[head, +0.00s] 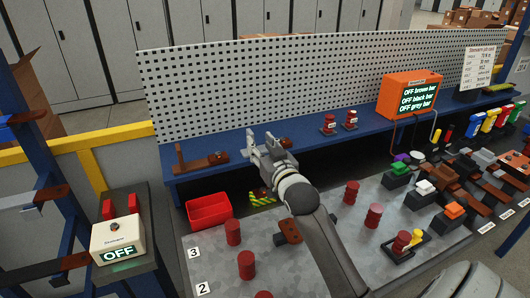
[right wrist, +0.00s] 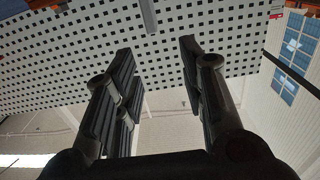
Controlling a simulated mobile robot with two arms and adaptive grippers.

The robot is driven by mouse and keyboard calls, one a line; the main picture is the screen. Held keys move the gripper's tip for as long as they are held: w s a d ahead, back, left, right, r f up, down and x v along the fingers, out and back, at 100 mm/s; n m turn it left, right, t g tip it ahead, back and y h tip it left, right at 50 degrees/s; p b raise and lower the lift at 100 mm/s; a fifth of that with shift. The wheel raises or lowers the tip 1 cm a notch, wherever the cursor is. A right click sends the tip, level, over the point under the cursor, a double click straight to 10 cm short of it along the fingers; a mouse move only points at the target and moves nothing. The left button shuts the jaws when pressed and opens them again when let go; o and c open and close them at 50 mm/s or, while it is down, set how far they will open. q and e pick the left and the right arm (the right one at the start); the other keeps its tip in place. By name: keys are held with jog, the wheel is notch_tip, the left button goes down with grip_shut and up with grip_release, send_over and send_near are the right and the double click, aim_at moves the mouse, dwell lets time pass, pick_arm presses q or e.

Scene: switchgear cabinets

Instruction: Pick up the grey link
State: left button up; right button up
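My right gripper (head: 264,150) is raised at the front of the blue shelf, before the perforated board. In the right wrist view its two dark fingers (right wrist: 158,75) are wide apart with nothing between them. A plain grey strip (right wrist: 148,16) enters at the top edge of that view, in front of the board; I cannot tell whether it is the grey link. A brown piece (head: 286,143) lies on the shelf just right of the gripper. A brown bar with a dark upright end (head: 200,161) lies further left. I cannot clearly pick out the grey link in the head view. My left gripper is out of view.
The perforated board (head: 330,85) stands behind the blue shelf (head: 225,172). An orange display box (head: 409,95) and two small red insulators (head: 328,124) stand right of the gripper. Below are a red bin (head: 209,210) and a grey panel (head: 210,262) with red posts. A box reading OFF (head: 118,240) stands left.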

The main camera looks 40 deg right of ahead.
aim_at(253, 136)
jog(key=shift+d+f+p+x, duration=0.1)
jog(key=shift+f+p+x, duration=0.25)
jog(key=shift+x, duration=1.5)
jog(key=shift+d+f+p+x, duration=0.1)
jog(key=shift+f+p+x, duration=0.3)
jog(key=shift+x, duration=1.5)
jog(key=shift+d+f+p+x, duration=0.15)
jog(key=shift+f+x, duration=0.3)
jog(key=shift+x, duration=1.4)
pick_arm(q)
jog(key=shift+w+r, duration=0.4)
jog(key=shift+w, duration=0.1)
pick_arm(e)
jog(key=shift+s, duration=0.1)
jog(key=shift+c, duration=0.5)
grip_shut()
jog(key=shift+r, duration=0.2)
